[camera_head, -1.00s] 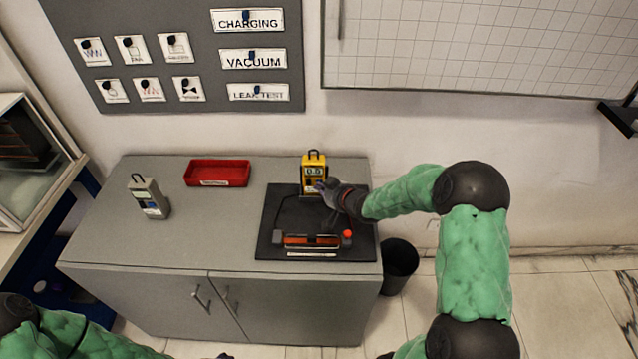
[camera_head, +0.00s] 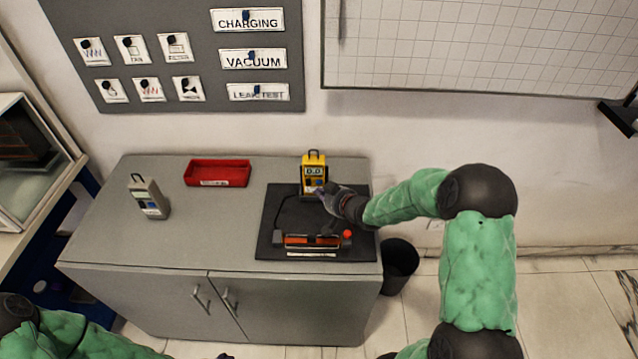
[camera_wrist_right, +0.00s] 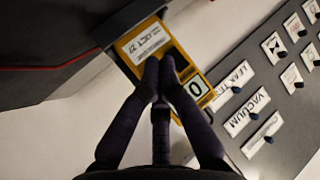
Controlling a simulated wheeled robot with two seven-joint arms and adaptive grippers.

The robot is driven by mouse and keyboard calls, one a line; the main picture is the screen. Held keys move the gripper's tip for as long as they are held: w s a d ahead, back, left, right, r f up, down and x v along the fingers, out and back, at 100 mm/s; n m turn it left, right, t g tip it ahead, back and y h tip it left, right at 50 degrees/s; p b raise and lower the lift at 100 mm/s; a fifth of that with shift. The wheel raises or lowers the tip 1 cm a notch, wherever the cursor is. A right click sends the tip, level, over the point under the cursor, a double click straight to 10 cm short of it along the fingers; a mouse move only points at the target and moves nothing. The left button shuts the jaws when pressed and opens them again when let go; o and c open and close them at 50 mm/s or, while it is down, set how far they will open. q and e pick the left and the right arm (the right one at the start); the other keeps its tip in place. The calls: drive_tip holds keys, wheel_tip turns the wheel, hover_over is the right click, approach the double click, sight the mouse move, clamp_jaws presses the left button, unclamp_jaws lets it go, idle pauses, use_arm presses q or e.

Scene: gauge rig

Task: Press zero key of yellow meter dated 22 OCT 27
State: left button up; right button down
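The yellow meter (camera_head: 313,165) stands upright at the back of a black mat (camera_head: 268,240) on the cabinet. Its display reads 0.0 in the head view. In the right wrist view the meter (camera_wrist_right: 183,58) shows a white label with "OCT 27" legible; the day is hard to read. My right gripper (camera_head: 322,191) is at the lower front of the meter, its fingertips together with nothing between them. In the wrist view the tips (camera_wrist_right: 160,64) overlap the meter's face and hide its keys; contact is not clear. Of my left gripper, only a dark tip may show at the bottom edge.
An orange-and-black device (camera_head: 312,240) with a red knob lies at the front of the mat. A grey meter (camera_head: 148,197) stands at left and a red tray (camera_head: 217,173) behind. The cabinet top between them is clear. A dark bin (camera_head: 400,262) stands right of the cabinet.

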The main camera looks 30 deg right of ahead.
drive_tip(key=shift+s+a, duration=0.65)
drive_tip(key=shift+s, duration=0.35)
drive_tip(key=shift+s+a, duration=0.6)
drive_tip(key=shift+s, duration=0.4)
use_arm(q)
drive_tip(key=shift+f, duration=0.1)
use_arm(e)
drive_tip(key=shift+r, duration=0.1)
